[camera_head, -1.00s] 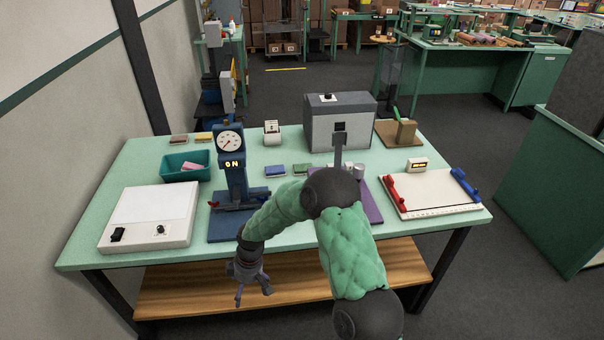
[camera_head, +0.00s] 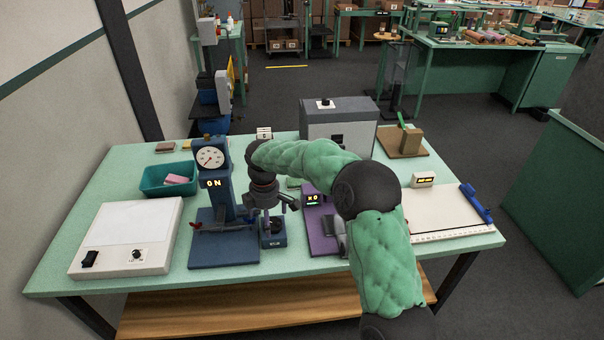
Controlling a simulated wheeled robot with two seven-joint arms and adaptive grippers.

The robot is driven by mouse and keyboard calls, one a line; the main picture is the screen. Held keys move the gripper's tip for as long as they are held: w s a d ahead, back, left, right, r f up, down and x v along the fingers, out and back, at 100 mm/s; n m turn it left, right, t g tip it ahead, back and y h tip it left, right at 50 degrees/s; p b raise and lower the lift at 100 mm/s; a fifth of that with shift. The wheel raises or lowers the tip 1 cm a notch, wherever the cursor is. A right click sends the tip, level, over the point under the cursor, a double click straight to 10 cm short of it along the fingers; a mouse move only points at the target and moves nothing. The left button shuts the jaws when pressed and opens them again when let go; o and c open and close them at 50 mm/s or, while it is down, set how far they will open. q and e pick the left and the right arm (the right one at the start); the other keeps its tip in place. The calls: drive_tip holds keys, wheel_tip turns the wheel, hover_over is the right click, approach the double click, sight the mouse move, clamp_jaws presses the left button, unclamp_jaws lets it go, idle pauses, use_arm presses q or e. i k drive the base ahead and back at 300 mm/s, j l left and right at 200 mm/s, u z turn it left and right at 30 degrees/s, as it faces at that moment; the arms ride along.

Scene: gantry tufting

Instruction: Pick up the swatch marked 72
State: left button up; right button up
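No number 72 can be read on any swatch. A brown swatch (camera_head: 165,147) and a yellow one (camera_head: 187,145) lie at the table's back left. A pink piece (camera_head: 176,179) lies in a teal bin (camera_head: 153,184). A bit of a green swatch (camera_head: 293,183) shows behind my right arm. My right gripper (camera_head: 273,214) points down over the table, right of the blue dial gauge stand (camera_head: 223,252) and over or close to a small blue device (camera_head: 273,240). Its fingertips blend with the dark parts there, so their opening is unclear. My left gripper is out of view.
A white light box (camera_head: 128,235) stands front left. A grey box machine (camera_head: 338,122) and a wooden block on a board (camera_head: 402,141) stand at the back. A purple device (camera_head: 318,236) is right of the gripper. A white board with a ruler (camera_head: 440,212) lies on the right.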

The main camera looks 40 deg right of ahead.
sight(292, 183)
drive_tip(key=i+l, duration=0.15)
drive_tip(key=l, duration=0.15)
drive_tip(key=i+l, duration=0.15)
drive_tip(key=l, duration=0.2)
drive_tip(key=i+l, duration=0.15)
drive_tip(key=l, duration=0.15)
drive_tip(key=i+l, duration=0.15)
drive_tip(key=l, duration=0.15)
